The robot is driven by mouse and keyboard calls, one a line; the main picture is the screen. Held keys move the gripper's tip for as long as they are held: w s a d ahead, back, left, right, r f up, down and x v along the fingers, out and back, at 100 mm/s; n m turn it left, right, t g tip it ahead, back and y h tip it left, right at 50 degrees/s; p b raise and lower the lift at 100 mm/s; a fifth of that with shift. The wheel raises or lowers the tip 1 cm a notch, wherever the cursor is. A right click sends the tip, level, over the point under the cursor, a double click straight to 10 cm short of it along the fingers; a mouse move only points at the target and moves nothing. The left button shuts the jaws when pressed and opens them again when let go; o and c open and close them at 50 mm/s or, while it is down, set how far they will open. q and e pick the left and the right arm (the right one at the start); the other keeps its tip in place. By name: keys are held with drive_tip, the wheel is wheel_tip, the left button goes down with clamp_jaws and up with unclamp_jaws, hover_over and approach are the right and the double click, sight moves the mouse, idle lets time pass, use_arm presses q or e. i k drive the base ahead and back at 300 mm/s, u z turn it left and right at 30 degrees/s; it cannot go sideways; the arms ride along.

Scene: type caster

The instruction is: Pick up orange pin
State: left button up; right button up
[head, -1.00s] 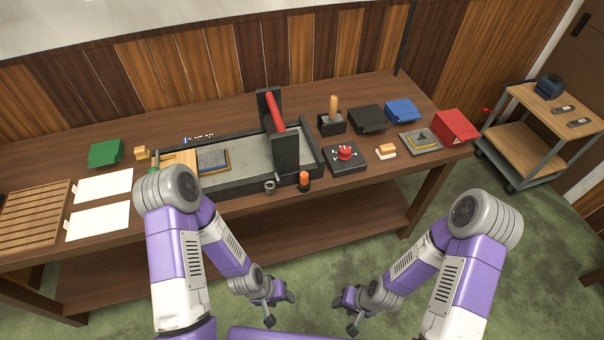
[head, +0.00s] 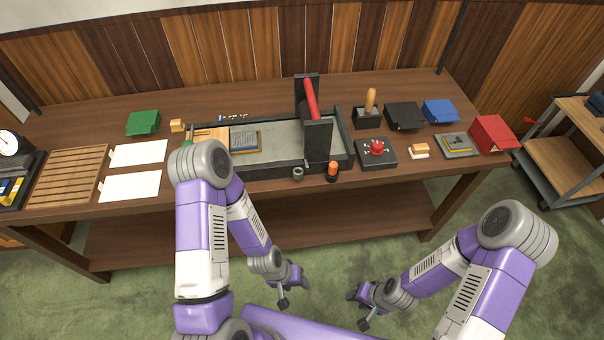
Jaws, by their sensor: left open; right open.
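The orange pin (head: 332,167) is a small upright orange cylinder with a dark base. It stands near the front edge of the table, just in front of the dark upright block of the grey tray machine. My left gripper (head: 294,291) is open and empty, low in front of the table and below its top. My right gripper (head: 358,307) is also open and empty, lower and further right. Both are well apart from the pin.
The machine's grey tray (head: 276,134) lies behind the pin, with a red roller (head: 311,99) above it. A small grey ring (head: 298,173) is left of the pin. A black box with a red knob (head: 376,150) is to its right. A cart (head: 560,150) stands at right.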

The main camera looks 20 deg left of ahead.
sight(332, 169)
drive_tip(key=u, duration=0.25)
drive_tip(key=k, duration=0.4)
drive_tip(key=i, duration=1)
drive_tip(key=z, duration=1.15)
